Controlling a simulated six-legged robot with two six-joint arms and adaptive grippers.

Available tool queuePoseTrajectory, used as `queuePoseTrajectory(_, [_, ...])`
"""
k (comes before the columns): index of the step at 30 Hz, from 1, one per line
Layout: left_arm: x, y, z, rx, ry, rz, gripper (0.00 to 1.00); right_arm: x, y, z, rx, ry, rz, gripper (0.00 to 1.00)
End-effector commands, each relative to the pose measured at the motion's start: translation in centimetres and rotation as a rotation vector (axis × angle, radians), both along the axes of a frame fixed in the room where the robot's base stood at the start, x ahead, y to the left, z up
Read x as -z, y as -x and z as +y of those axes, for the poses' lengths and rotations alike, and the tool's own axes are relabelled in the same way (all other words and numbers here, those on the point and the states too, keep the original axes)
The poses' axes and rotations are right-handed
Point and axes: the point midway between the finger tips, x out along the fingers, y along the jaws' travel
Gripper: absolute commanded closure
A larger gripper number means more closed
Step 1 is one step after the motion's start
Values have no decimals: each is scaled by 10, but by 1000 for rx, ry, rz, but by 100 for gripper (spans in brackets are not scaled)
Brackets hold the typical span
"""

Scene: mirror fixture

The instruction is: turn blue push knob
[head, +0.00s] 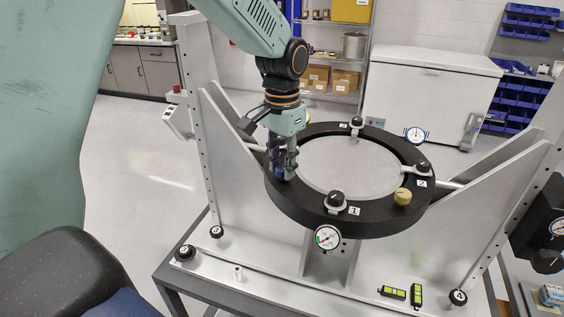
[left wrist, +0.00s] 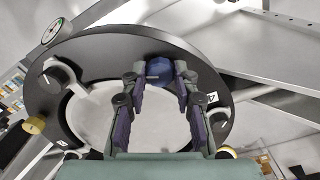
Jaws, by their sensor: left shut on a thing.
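The blue push knob (left wrist: 159,69) sits on the black ring (left wrist: 95,50) of the mirror fixture in the left wrist view. My left gripper (left wrist: 160,80) reaches down over the ring, with its fingers on either side of the knob and shut on it. In the head view my left gripper (head: 284,168) is at the left side of the black ring (head: 375,222), and the knob shows only as a small blue patch between the fingers. The round mirror (head: 350,165) lies inside the ring. My right gripper is not in view.
Black clamp knobs (head: 336,199) with number labels and a tan knob (head: 403,196) stand on the ring. A dial gauge (head: 327,237) hangs at its front. Grey upright plates (head: 500,205) flank the ring. Small green levels (head: 416,294) lie at the front of the base.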

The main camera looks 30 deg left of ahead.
Motion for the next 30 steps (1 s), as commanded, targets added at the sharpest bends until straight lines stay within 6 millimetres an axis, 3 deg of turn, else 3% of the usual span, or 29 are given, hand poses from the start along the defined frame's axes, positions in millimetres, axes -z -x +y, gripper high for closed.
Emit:
queuePoseTrajectory(20, [-5,-5,1,52,-2,-20,100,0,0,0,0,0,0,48])
queuePoseTrajectory(21, [-5,-5,1,52,-2,-20,68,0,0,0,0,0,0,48])
queuePoseTrajectory(28, [-3,-3,0,52,-1,-10,48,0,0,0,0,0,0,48])
queuePoseTrajectory(30, [-2,-3,0,52,-1,-9,48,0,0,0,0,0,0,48])
